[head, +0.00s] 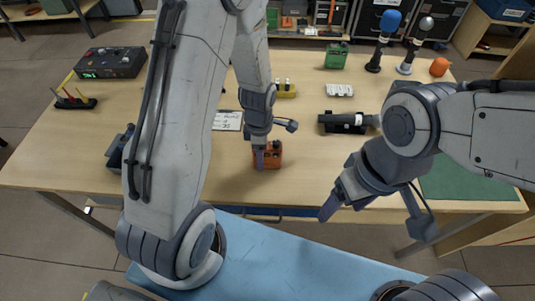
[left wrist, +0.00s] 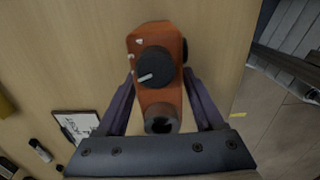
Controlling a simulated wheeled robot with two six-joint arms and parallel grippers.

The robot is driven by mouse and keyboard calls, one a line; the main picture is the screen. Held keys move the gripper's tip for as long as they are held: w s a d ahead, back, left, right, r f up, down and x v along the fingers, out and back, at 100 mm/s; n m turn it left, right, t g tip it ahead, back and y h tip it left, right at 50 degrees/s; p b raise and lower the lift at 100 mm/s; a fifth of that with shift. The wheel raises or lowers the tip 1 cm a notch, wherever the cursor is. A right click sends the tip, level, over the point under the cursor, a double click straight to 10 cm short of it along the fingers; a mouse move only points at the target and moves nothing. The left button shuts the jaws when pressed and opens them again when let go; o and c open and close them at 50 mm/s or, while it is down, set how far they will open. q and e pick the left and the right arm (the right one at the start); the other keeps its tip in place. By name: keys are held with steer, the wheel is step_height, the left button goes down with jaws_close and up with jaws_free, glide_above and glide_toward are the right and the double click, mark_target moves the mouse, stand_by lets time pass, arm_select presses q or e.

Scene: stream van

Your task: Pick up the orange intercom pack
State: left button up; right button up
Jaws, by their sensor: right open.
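The orange intercom pack (head: 272,154) stands on the wooden table near its front edge, with dark knobs on top. My left gripper (head: 261,160) is right at it, one finger in front of its left side. In the left wrist view the pack (left wrist: 160,98) shows its dark round knob with a white mark. The fingers of my left gripper (left wrist: 161,82) lie along both its sides. Whether their tips press on it is hidden. My right gripper (head: 345,205) is open and empty, at the table's front edge to the right of the pack.
A white card (head: 228,121) lies left of the pack. A black device (head: 342,123) lies to its right, below a white block (head: 339,90). A green box (head: 336,56), microphones (head: 384,40) and an orange ball-like thing (head: 439,67) stand farther back. A control box (head: 110,62) is at left.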

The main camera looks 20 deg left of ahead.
arm_select(q)
jaws_close()
steer(key=shift+r, duration=0.1)
